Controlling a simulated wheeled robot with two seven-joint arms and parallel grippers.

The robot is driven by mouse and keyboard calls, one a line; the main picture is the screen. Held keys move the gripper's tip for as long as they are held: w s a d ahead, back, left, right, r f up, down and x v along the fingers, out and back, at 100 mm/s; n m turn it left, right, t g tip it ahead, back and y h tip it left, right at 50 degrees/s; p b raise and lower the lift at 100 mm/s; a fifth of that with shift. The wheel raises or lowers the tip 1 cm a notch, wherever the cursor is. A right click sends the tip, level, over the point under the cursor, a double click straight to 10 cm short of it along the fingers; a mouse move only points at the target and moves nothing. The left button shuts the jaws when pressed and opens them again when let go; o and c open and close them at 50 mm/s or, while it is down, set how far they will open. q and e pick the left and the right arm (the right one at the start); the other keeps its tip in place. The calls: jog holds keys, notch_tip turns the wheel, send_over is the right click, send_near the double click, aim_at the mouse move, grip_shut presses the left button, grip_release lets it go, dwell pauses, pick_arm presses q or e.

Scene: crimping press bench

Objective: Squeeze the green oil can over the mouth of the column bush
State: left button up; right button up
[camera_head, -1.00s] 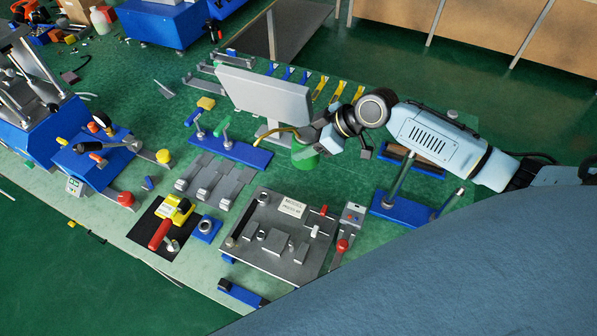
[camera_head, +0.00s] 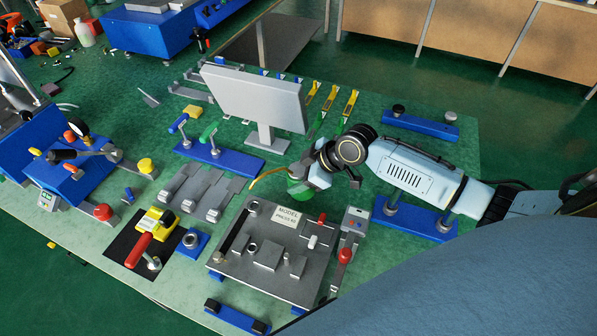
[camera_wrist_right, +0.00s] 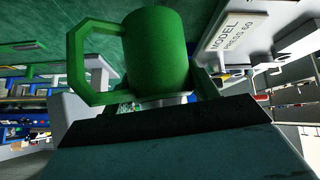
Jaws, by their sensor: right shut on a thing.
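The green oil can (camera_head: 297,188) with its thin brass spout (camera_head: 266,174) is held at the far edge of the grey press plate (camera_head: 240,268). My right gripper (camera_head: 313,178) is shut on it and partly hides it. The spout points left. In the right wrist view the can's green body (camera_wrist_right: 158,50) and loop handle (camera_wrist_right: 76,60) fill the middle. Round bushes show on the plate, one at its far corner (camera_head: 254,206). I cannot tell for sure which one is the column bush. My left gripper is not in view.
A grey monitor (camera_head: 255,98) stands behind the can. A blue block with a ring (camera_head: 190,241) and a yellow tool with a red handle (camera_head: 145,245) lie left of the plate. A red-knobbed lever (camera_head: 344,256) stands at its right.

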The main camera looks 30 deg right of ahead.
jog(key=h, duration=0.1)
jog(key=h+p, duration=0.1)
jog(key=shift+d+r+n+h, duration=0.25)
jog(key=shift+r+n+h, duration=0.05)
jog(key=shift+r+n, duration=0.1)
jog(key=shift+p, duration=0.5)
jog(key=shift+f+h+p, duration=0.15)
jog(key=shift+h+p, duration=0.45)
jog(key=o, duration=0.5)
jog(key=c, duration=0.4)
jog(key=shift+o, duration=0.2)
